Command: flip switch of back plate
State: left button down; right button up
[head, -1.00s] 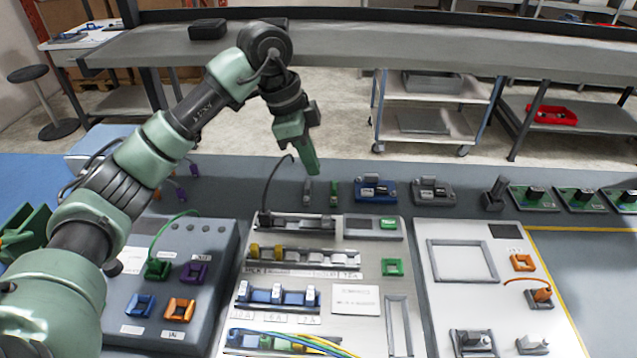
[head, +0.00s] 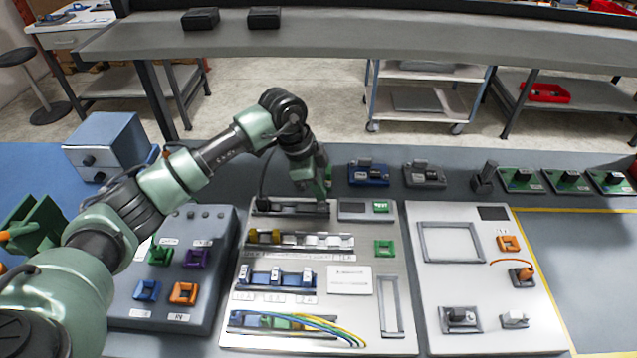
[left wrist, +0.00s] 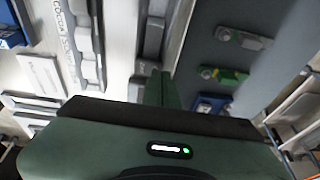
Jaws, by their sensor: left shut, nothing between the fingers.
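The pale middle panel (head: 365,258) carries rows of components. Its back rail (head: 275,207) holds grey modules and also shows in the left wrist view (left wrist: 152,38). My left gripper (head: 326,190) is shut and empty, pointing down at the right end of this back rail. In the left wrist view its closed green fingers (left wrist: 160,88) are close to the rail. I cannot tell whether they touch it. The fingers and wrist hide part of the rail, and I cannot make out a switch lever there. My right gripper is not in view.
A green TEST button (head: 381,207) sits right of the back rail. Blue (head: 369,174) and grey (head: 424,175) devices stand behind the panels. A grey socket box (head: 205,255) is at left, a white panel (head: 480,270) at right. Free table lies far right.

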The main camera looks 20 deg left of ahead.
pick_arm(q)
jog(key=shift+w+f+g, duration=0.15)
jog(key=shift+f+g, duration=0.15)
jog(key=shift+g, duration=0.2)
jog(key=shift+w+f, duration=0.15)
jog(key=shift+f, duration=0.05)
jog(key=shift+s+r+p, duration=0.2)
jog(key=shift+s+p, duration=0.1)
jog(key=shift+p, duration=0.15)
jog(key=shift+s+d+r+p, duration=0.15)
jog(key=shift+s+p, duration=0.35)
jog(key=shift+p, duration=0.1)
